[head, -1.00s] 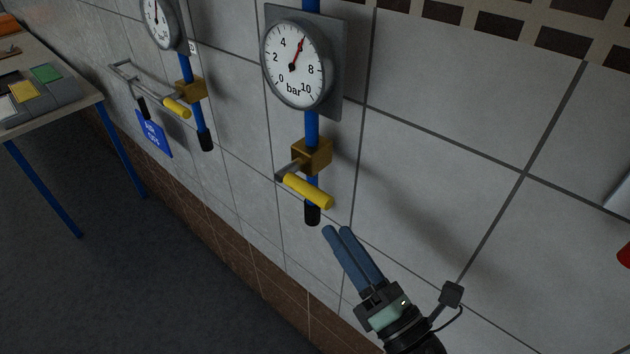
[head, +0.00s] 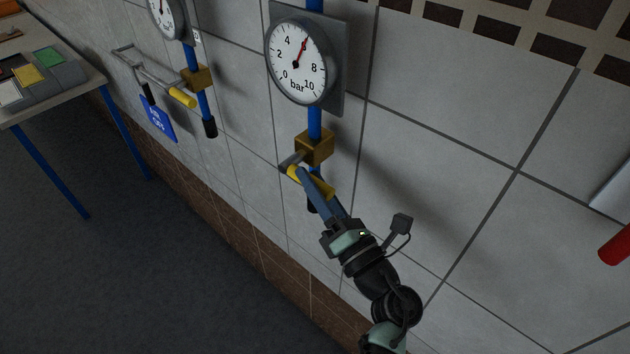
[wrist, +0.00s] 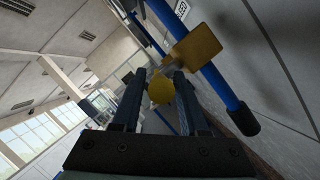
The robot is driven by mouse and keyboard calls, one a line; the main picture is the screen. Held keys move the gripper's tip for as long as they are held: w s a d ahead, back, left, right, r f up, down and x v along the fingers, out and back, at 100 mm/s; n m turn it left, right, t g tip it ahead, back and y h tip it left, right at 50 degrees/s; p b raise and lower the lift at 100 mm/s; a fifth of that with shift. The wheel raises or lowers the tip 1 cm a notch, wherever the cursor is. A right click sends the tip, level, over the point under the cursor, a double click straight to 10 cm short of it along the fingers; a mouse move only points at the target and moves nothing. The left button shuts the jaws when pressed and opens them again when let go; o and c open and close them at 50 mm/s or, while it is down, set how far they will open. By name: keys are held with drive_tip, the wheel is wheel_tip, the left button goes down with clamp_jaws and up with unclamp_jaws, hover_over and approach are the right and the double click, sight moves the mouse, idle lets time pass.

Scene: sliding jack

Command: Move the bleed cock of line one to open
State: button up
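The nearer bleed cock has a brass body (head: 315,146) on a blue pipe below a gauge. Its yellow lever handle (head: 323,184) points down to the right, across the front of the pipe. My gripper (head: 308,178) is at this handle, with one finger in front of it and the other partly hidden. In the wrist view, the handle (wrist: 160,90) lies between my two spread fingers, with a narrow gap seeming to show beside it. The brass body (wrist: 195,47) is beyond the fingers at upper right. I cannot read which line this cock belongs to.
The nearer gauge (head: 299,62) reads about 6 bar. A table (head: 62,97) stands at far left. A red object (head: 614,245) is at right.

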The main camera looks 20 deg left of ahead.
clamp_jaws()
idle(1.1)
